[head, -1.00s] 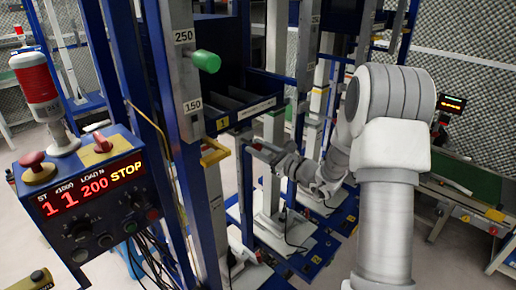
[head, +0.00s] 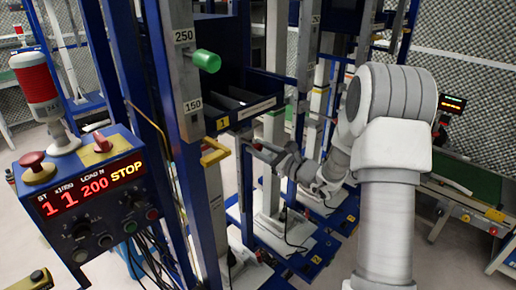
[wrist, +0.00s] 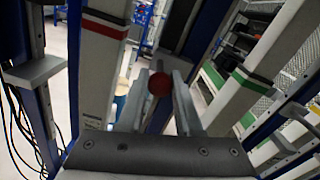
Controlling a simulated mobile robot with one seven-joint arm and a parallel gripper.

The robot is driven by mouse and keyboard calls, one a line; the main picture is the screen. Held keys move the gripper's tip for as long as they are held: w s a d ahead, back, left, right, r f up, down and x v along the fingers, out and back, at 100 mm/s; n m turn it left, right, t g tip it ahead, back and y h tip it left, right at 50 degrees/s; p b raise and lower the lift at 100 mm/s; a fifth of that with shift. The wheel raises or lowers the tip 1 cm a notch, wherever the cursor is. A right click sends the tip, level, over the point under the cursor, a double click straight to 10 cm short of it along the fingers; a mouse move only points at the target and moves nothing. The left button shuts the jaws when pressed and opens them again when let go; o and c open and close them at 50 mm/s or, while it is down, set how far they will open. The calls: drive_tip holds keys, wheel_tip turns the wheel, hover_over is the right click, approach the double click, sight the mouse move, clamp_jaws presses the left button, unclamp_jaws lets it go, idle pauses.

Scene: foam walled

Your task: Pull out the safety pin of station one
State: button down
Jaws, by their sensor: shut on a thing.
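Station one's blue bin front carries a yellow plate marked 1 (head: 223,123), beside a grey upright (head: 186,75) labelled 250 and 150. My gripper (head: 256,147) is in front of and below this bin. In the wrist view a round red knob (wrist: 159,83) sits between the fingertips of my gripper (wrist: 160,80). The fingers are shut on it. I take the knob to be the head of the safety pin.
A green knob (head: 206,61) sticks out of the upright, with a yellow handle (head: 214,152) lower down. A control box (head: 85,200) at the left reads 1 1 200 STOP. Blue posts and neighbouring stations stand close around my arm.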

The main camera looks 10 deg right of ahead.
drive_tip(key=b+v, duration=0.1)
drive_tip(key=v, duration=0.7)
drive_tip(key=shift+s+d, duration=0.2)
drive_tip(key=shift+f, duration=0.1)
drive_tip(key=c, duration=0.6)
unclamp_jaws()
drive_tip(key=shift+s, duration=0.1)
drive_tip(key=v, duration=1.7)
drive_tip(key=shift+s+d, duration=0.15)
drive_tip(key=shift+s, duration=0.05)
